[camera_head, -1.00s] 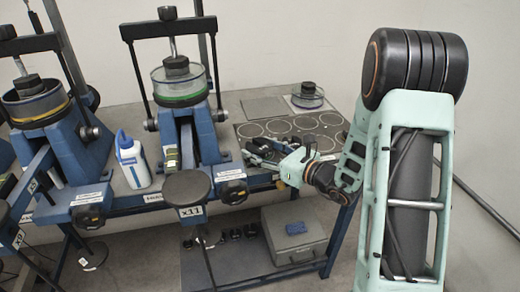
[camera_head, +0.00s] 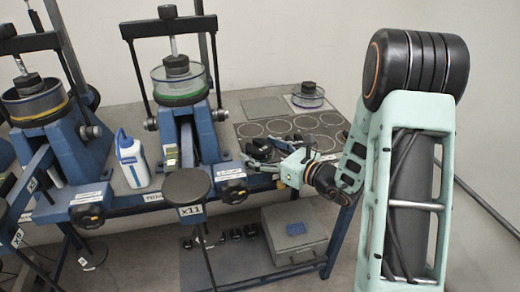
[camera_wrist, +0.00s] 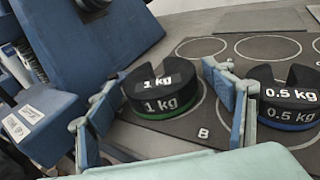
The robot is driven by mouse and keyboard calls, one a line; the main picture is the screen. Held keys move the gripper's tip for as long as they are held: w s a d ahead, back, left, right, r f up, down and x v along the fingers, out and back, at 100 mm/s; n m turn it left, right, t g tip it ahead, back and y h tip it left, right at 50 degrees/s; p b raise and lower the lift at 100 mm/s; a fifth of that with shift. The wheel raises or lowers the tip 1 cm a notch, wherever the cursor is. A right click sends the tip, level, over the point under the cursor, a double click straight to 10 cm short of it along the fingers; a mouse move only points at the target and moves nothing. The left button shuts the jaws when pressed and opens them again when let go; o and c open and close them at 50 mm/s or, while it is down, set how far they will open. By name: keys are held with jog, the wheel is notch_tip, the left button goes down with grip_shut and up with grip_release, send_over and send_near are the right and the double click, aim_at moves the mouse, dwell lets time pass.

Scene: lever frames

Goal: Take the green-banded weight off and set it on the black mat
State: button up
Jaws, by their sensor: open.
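The green-banded weight (camera_wrist: 160,95) is a black slotted disc marked 1 kg, with a green band at its base. In the wrist view it sits flat on the black mat (camera_wrist: 190,135), near the letter B. The mat, printed with pale circles, also shows in the head view (camera_head: 303,138). My gripper (camera_wrist: 165,85) is open, with one finger on either side of this weight; I cannot tell if either touches it. In the head view my gripper (camera_head: 268,153) is over the mat's near left part, and the weight is hard to make out there.
A blue-banded 0.5 kg weight (camera_wrist: 285,105) stands close to the right finger. A blue press frame (camera_head: 205,135) rises left of the mat. Several circles at the back and right are empty.

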jog(key=v, duration=1.2)
jog(key=shift+r, duration=0.15)
